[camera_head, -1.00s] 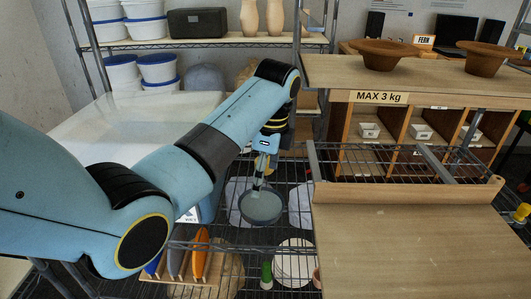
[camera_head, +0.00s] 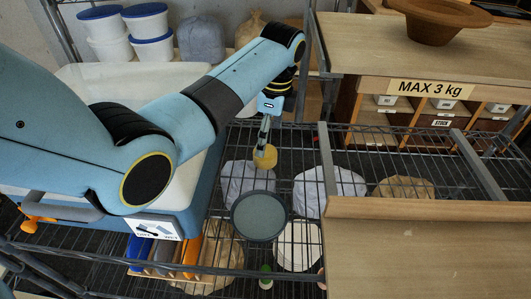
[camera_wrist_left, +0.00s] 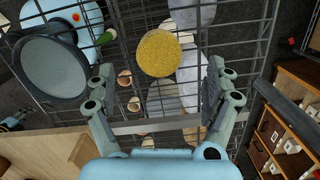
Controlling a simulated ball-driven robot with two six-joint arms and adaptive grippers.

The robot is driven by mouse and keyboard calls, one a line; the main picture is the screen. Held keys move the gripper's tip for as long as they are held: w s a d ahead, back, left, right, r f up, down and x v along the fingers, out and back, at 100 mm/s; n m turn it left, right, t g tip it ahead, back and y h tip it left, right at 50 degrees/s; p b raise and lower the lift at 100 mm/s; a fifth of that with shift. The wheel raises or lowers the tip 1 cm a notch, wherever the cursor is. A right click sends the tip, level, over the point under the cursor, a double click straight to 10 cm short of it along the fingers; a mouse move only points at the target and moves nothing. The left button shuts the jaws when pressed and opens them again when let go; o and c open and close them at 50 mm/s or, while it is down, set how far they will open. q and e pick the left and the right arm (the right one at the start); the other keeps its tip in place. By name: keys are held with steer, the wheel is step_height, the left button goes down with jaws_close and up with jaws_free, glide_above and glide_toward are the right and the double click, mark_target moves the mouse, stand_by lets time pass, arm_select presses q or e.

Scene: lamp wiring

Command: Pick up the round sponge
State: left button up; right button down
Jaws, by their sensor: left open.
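The round sponge (camera_head: 265,158) is yellow and shows right at the tips of my left gripper (camera_head: 266,140) in the head view. In the left wrist view the sponge (camera_wrist_left: 159,53) is a speckled yellow disc ahead of the gap between the two spread fingers of my left gripper (camera_wrist_left: 158,88). The fingers are apart and nothing is between them. I cannot tell exactly how far the sponge is from the tips. My right gripper is not in view.
A white basin (camera_head: 190,178) stands left, plates (camera_head: 187,256) in a holder at lower left. A wooden board (camera_head: 430,255) lies right.

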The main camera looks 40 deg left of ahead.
mark_target(266, 151)
arm_select(q)
steer(key=shift+a+f, duration=0.1)
steer(key=shift+f, duration=0.4)
step_height(266, 151, down, 5)
steer(key=shift+s+f, duration=0.1)
steer(key=shift+s, duration=0.05)
steer(key=shift+a+f, duration=0.1)
steer(key=shift+f, duration=0.1)
steer(key=c, duration=1.1)
arm_select(e)
steer(key=shift+w+a, duration=0.15)
steer(key=shift+w, duration=0.3)
